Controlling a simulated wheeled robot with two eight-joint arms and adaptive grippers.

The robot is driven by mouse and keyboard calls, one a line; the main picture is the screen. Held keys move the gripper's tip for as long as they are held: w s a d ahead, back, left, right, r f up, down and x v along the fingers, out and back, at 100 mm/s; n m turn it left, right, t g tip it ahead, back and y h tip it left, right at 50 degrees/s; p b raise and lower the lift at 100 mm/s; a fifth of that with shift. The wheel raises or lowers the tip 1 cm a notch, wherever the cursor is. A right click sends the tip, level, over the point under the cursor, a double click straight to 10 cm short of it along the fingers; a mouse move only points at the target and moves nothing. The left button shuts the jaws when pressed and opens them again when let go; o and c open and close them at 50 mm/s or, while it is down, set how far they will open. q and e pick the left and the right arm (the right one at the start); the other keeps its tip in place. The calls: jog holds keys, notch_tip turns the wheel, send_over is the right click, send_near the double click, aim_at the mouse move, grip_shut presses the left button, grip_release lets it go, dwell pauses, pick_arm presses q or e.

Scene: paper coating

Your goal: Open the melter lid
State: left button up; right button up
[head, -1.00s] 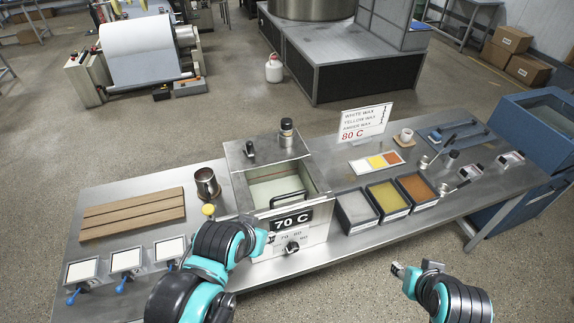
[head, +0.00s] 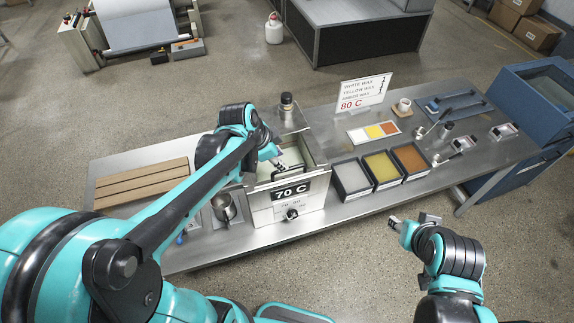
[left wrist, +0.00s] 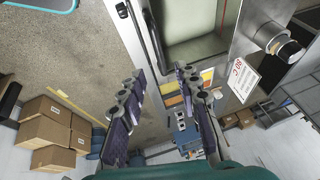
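The melter is a metal box with a "70 C" label (head: 290,191) and a dial on its front, mid-table in the head view. Its pale interior or cover shows at the top, with a dark handle bar near the front edge. In the left wrist view the pale, rimmed melter top (left wrist: 200,30) fills the upper middle. My left gripper (head: 279,157) is over the melter top, close to the handle; contact cannot be told. Its two fingers stand apart with nothing between them in the left wrist view (left wrist: 158,95). My right gripper (head: 412,220) is empty, in front of the table.
Three wax trays (head: 381,168) stand right of the melter. A wooden slatted board (head: 140,183) lies left. A sign (head: 364,93) stands behind the trays.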

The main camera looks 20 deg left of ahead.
pick_arm(q)
jog(key=x, duration=0.7)
jog(key=shift+w+d+f+b, duration=0.1)
jog(key=shift+f+b, duration=0.05)
jog(key=shift+b, duration=0.15)
grip_shut()
